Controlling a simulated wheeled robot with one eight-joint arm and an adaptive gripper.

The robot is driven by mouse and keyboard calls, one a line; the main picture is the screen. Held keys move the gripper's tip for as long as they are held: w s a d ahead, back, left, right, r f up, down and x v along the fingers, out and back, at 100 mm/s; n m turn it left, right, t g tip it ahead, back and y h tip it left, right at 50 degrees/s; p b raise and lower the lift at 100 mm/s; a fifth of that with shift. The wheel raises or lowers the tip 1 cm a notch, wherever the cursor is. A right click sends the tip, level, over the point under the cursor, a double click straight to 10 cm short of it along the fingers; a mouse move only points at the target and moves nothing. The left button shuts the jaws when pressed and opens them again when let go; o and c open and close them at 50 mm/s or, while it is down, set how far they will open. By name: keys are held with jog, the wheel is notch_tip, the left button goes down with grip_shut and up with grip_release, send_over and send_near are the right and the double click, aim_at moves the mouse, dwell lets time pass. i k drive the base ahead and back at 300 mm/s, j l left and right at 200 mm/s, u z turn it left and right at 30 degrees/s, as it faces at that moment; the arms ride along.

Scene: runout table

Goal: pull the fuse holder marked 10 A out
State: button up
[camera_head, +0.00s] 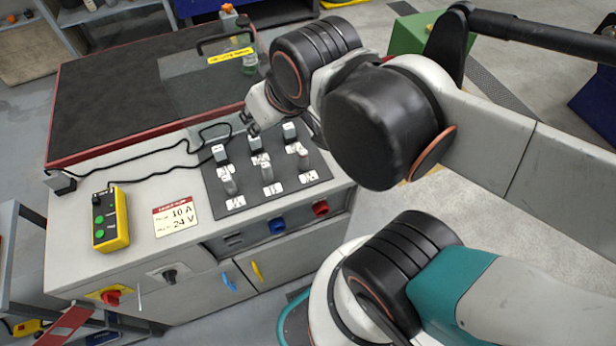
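A dark panel (211,188) on the grey cabinet top carries two rows of small upright fuse holders with white labels. The back row has a left holder (219,154), a middle holder (255,145) and a right holder (290,132). The front row has a left holder (228,184), a middle holder (267,172) and a right holder (302,158). Their labels are too small to read, so I cannot tell which is marked 10 A. My gripper (252,127) is just behind the back row, near its middle holder. Its fingers are small and partly hidden; I see nothing clearly held.
A yellow pendant (110,219) with green buttons and a black cable lies farther left. A clear guard (205,85) with a yellow label stands behind. Blue (277,227) and red (320,208) sockets are in front.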

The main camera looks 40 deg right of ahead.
aim_at(303, 153)
jog(key=i+j, duration=0.1)
jog(key=j, duration=0.6)
jog(key=i+j, duration=0.15)
jog(key=j, duration=0.5)
jog(key=i+j, duration=0.1)
jog(key=j, duration=0.6)
jog(key=i+j, duration=0.15)
jog(key=j, duration=0.5)
jog(key=i+j, duration=0.1)
jog(key=j, duration=0.6)
jog(key=i+j, duration=0.15)
jog(key=j, duration=0.5)
jog(key=i+j, duration=0.1)
jog(key=j, duration=0.6)
jog(key=i+j, duration=0.1)
jog(key=j, duration=0.55)
jog(key=z, duration=1.85)
jog(key=i+l+z, duration=0.2)
jog(key=l, duration=0.2)
jog(key=l+z, duration=0.25)
jog(key=l, duration=0.2)
jog(key=i+l+z, duration=0.2)
jog(key=l, duration=0.15)
